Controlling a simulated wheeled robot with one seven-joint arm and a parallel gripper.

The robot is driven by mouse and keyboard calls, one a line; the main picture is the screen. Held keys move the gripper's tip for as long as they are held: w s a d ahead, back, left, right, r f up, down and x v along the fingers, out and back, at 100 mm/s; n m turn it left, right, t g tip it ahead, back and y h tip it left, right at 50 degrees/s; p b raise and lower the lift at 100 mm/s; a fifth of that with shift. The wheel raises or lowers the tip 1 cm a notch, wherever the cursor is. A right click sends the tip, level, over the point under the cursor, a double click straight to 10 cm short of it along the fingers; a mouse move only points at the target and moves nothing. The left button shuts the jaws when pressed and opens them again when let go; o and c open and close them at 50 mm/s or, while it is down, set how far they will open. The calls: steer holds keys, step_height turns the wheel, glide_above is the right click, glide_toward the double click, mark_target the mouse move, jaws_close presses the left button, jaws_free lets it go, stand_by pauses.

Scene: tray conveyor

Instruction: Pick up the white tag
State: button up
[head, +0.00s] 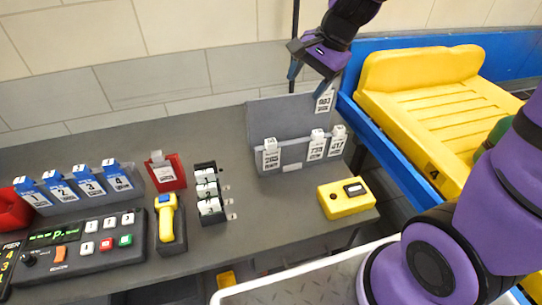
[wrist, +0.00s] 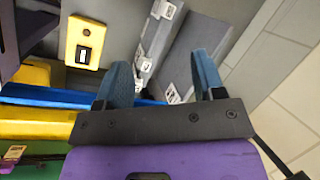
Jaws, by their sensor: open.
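Several white tags with printed numbers hang on a grey rack (head: 285,105). One white tag (head: 325,101) is high at the right end of its back panel; three others, a left tag (head: 270,154), a middle tag (head: 317,145) and a right tag (head: 338,140), hang on the front rail. Which one the task means, I cannot tell. My gripper (head: 308,80) is above the right end of the rack, close to the high tag. In the wrist view its blue fingers (wrist: 161,65) are spread, with a white tag (wrist: 173,94) seen between them. I see nothing held.
A yellow box (head: 346,197) sits right of the rack's front. A blue-railed conveyor with a yellow tray (head: 425,85) is at the right. A red holder (head: 165,172), black number stand (head: 209,193), yellow scanner (head: 167,220) and control panel (head: 85,243) are left. Grey bench is clear mid-front.

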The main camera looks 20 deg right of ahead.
mark_target(271, 140)
steer(key=w+a+f+m, duration=0.2)
steer(key=f, duration=0.6)
steer(key=w+a+f+m, duration=0.2)
steer(key=w+f+m, duration=0.1)
steer(key=f, duration=0.5)
steer(key=w+a+f+m+g, duration=0.1)
steer(key=w+a+f+m, duration=0.1)
steer(key=f, duration=0.6)
steer(key=shift+w+a+f+y, duration=0.3)
steer(key=shift+w+f, duration=0.1)
steer(key=shift+w, duration=0.25)
steer(key=c, duration=1)
